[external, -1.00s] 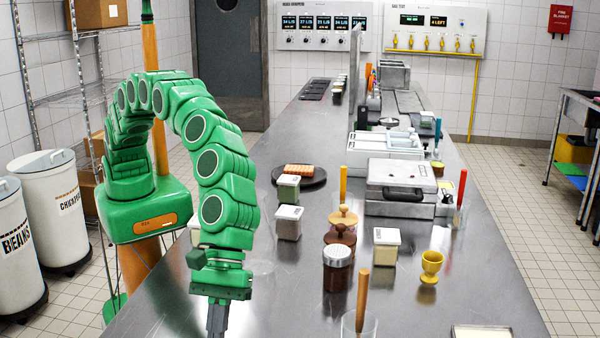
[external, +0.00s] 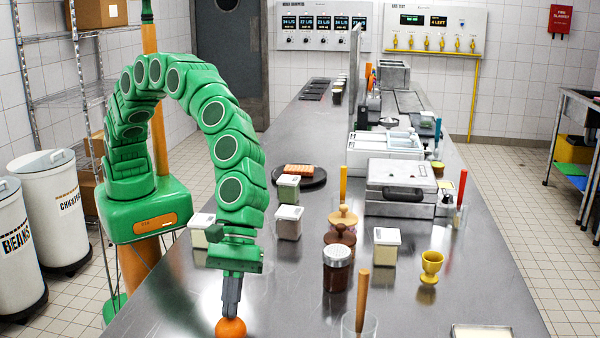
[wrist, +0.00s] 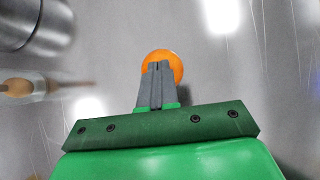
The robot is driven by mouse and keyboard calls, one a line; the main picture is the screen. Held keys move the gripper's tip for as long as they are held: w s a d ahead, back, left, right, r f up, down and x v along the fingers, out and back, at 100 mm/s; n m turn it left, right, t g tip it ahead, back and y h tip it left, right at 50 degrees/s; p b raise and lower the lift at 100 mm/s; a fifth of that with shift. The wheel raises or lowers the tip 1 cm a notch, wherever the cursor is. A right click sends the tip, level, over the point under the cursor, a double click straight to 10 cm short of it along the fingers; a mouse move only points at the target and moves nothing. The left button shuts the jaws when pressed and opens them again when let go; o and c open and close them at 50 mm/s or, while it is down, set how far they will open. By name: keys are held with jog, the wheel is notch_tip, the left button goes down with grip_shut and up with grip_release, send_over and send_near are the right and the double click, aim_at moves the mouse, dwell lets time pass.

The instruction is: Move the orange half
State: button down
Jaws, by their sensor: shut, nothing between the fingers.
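The orange half (external: 230,328) shows as a round orange shape at the bottom edge of the external view, partly cut off. My gripper (external: 230,314) points down, with its grey fingertips directly over it. In the wrist view, the orange half (wrist: 161,54) shows beyond and to both sides of the fingertips. My gripper (wrist: 157,66) has its two fingers together, with nothing between them. The fingers hide part of the orange half. I cannot tell whether the tips touch it.
A brown jar (external: 337,270) with a metal lid stands to the right of my gripper. The steel counter (external: 290,310) between gripper and glass is clear.

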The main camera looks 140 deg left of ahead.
jog(key=shift+s+f, duration=0.25)
jog(key=shift+f, duration=0.25)
jog(key=shift+s+f, duration=0.25)
jog(key=shift+f, duration=0.25)
jog(key=shift+w+r, duration=0.15)
jog(key=shift+r, duration=0.7)
jog(key=shift+a+r, duration=0.25)
jog(key=shift+r, duration=0.35)
jog(key=v, duration=0.6)
jog(key=shift+a+r, duration=0.2)
jog(key=shift+r, duration=0.1)
